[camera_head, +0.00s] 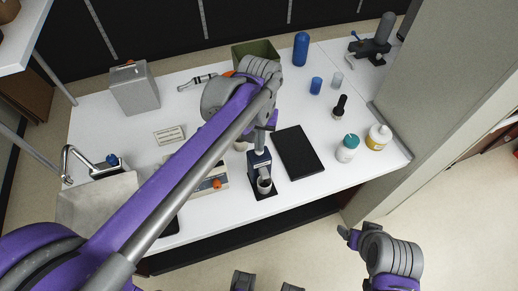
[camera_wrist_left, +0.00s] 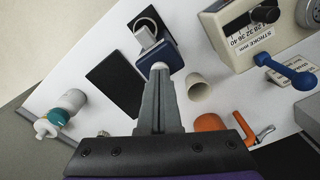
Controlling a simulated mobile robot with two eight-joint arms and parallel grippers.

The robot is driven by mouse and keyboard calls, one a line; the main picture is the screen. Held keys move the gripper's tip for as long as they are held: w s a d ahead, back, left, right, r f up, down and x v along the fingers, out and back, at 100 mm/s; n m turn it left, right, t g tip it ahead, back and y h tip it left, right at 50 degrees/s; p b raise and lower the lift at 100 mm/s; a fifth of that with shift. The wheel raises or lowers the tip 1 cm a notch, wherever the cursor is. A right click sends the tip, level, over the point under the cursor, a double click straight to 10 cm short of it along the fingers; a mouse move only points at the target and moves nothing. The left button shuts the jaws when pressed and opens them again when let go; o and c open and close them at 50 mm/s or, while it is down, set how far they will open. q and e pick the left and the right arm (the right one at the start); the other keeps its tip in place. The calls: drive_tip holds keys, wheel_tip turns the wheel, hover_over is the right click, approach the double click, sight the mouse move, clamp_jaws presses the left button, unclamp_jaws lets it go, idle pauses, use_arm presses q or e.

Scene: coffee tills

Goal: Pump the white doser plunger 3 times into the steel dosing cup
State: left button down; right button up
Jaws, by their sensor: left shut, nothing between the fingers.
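The blue doser (camera_head: 258,159) stands near the front edge of the table, and it also shows in the left wrist view (camera_wrist_left: 160,57). Its white plunger (camera_wrist_left: 160,66) sits at the tips of my left gripper (camera_wrist_left: 159,76); I cannot tell whether they touch or press it. The steel dosing cup (camera_head: 264,186) is at the doser's front, and it shows in the left wrist view (camera_wrist_left: 146,34). My left gripper (camera_head: 260,148) is shut and empty, above the doser. My right gripper (camera_head: 347,235) is off the table at lower right; its opening is unclear.
A black mat (camera_head: 296,153) lies right of the doser. A cream cup (camera_wrist_left: 198,88) and a cream unit with a stroke scale (camera_wrist_left: 250,35) stand close by on the other side. Bottles (camera_head: 347,148) stand farther right, by the grey wall panel (camera_head: 440,75).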

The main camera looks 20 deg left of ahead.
use_arm(q)
drive_tip(key=shift+f, duration=0.4)
drive_tip(key=shift+r, duration=0.1)
drive_tip(key=shift+r+p, duration=1.45)
drive_tip(key=shift+r, duration=1.05)
drive_tip(key=shift+f, duration=0.15)
